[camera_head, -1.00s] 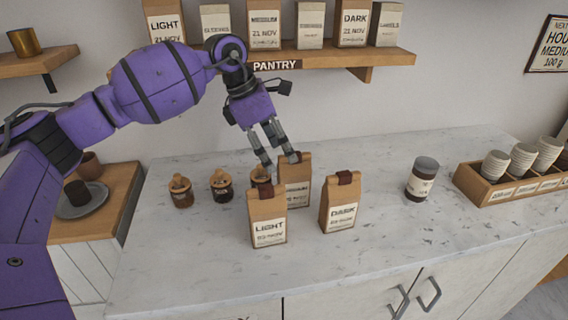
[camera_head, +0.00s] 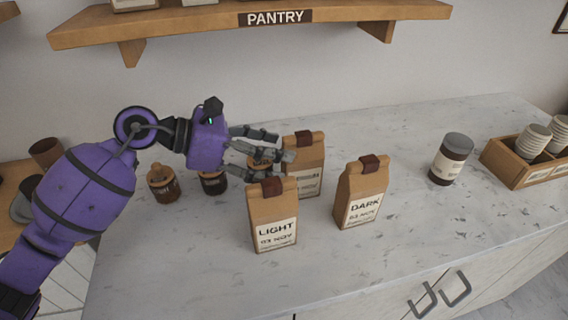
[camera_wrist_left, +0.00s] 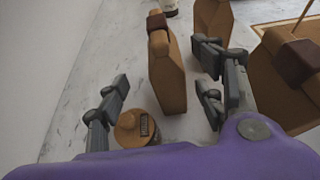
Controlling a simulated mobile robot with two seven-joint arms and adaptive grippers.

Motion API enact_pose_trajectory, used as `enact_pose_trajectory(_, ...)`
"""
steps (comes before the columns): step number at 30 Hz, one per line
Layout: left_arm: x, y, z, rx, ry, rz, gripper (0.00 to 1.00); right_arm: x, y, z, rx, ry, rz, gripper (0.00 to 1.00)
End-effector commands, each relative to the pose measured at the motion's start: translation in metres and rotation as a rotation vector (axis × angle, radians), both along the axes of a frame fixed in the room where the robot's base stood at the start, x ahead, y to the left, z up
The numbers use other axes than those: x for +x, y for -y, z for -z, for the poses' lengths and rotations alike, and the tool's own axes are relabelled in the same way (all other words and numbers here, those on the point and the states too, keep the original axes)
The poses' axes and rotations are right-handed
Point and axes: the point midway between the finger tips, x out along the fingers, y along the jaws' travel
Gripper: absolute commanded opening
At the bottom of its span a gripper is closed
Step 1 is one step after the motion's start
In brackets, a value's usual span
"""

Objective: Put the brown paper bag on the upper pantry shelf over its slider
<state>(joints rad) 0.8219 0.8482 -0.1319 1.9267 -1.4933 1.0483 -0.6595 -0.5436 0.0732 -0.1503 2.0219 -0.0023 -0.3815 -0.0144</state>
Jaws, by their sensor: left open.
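Three brown paper bags stand upright on the counter: the LIGHT bag (camera_head: 272,215) in front, the DARK bag (camera_head: 362,193) to its right, and a rear bag (camera_head: 310,160) behind, its label partly hidden. My left gripper (camera_head: 278,158) is open and level, at the left side of the rear bag's upper part. In the left wrist view, a bag (camera_wrist_left: 166,75) stands ahead between the spread fingers (camera_wrist_left: 162,80); contact is not clear. The upper shelf (camera_head: 180,30) carries a PANTRY sign (camera_head: 275,18); most of what stands on it is out of frame. My right gripper is not in view.
Small lidded jars (camera_head: 163,185) stand left of the bags, one partly behind my gripper. The counter's front (camera_head: 370,265) is clear.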

Motion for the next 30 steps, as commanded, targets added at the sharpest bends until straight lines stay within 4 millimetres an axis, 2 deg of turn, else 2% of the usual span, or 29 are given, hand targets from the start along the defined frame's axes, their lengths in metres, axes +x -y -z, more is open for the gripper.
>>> enact_pose_trajectory(5, 0.005, 0.018, 0.004, -0.002, 0.004, 0.001, 0.62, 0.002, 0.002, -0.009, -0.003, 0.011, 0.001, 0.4)
enact_pose_trajectory(15, 0.014, 0.057, 0.028, -0.001, 0.002, 0.002, 0.62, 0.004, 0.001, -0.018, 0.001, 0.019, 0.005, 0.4)
enact_pose_trajectory(25, 0.017, 0.063, 0.034, 0.002, 0.001, 0.001, 0.62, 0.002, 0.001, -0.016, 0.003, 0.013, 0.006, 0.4)
enact_pose_trajectory(30, 0.017, 0.063, 0.034, 0.002, 0.001, 0.001, 0.4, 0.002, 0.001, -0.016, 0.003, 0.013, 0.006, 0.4)
